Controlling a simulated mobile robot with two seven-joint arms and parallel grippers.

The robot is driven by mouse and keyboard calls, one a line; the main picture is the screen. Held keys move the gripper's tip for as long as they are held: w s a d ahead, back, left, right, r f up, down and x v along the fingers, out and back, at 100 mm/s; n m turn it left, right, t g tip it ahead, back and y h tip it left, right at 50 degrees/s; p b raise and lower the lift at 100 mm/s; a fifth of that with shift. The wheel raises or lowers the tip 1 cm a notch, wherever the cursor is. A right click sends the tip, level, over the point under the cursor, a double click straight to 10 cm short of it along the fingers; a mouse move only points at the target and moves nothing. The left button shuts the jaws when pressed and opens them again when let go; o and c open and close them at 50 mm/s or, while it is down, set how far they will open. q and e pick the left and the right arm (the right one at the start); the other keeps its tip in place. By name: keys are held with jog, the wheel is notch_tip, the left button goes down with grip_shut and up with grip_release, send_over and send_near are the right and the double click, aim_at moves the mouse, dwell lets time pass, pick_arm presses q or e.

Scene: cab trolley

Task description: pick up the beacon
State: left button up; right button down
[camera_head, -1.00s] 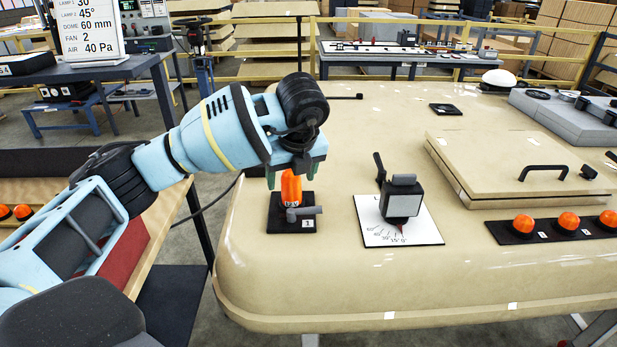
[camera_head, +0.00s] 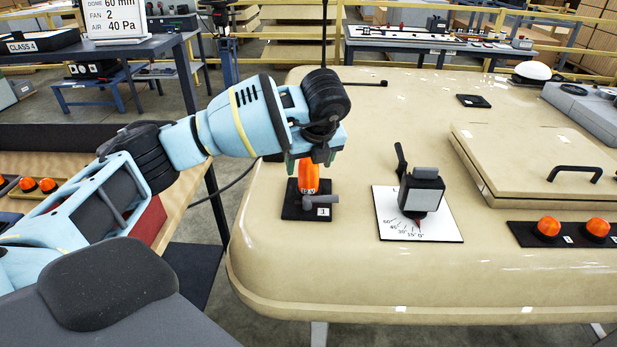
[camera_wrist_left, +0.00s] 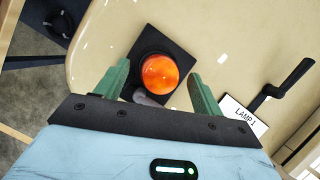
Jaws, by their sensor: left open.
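The orange beacon (camera_head: 308,178) stands upright on a black square base (camera_head: 296,212) marked 1, near the left end of the beige cab roof. A grey lever or clamp (camera_head: 321,200) sits at its front. My left gripper (camera_head: 313,160) is above the beacon, pointing down, its green fingers open and hiding the beacon's top. In the left wrist view the beacon (camera_wrist_left: 160,75) shows from above, ahead of and between the two open fingers (camera_wrist_left: 160,82). Whether the fingers touch it cannot be told, but gaps show at both sides. My right gripper is not in view.
A lamp on a white angle dial (camera_head: 418,215) stands right of the beacon. A beige hatch (camera_head: 520,165) with a black handle lies farther right. Orange lamps (camera_head: 548,227) sit on a black strip at the front right. More orange lamps (camera_head: 47,185) lie on the wooden bench at left.

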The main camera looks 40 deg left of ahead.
aim_at(308, 170)
pick_arm(q)
jog(key=x, duration=0.3)
jog(key=shift+w+a+f, duration=0.1)
jog(key=shift+f, duration=0.25)
jog(key=c, duration=1.1)
jog(key=shift+r, duration=0.15)
jog(key=shift+c, duration=0.2)
jog(key=shift+r, duration=0.5)
notch_tip(308, 170, up, 2)
jog(key=shift+r, duration=0.1)
jog(key=s+a+r, duration=0.1)
jog(key=s+a, duration=0.1)
jog(key=s, duration=1.4)
jog(key=shift+a+r+b, duration=0.2)
jog(key=shift+r+b, duration=0.05)
jog(key=shift+b, duration=0.1)
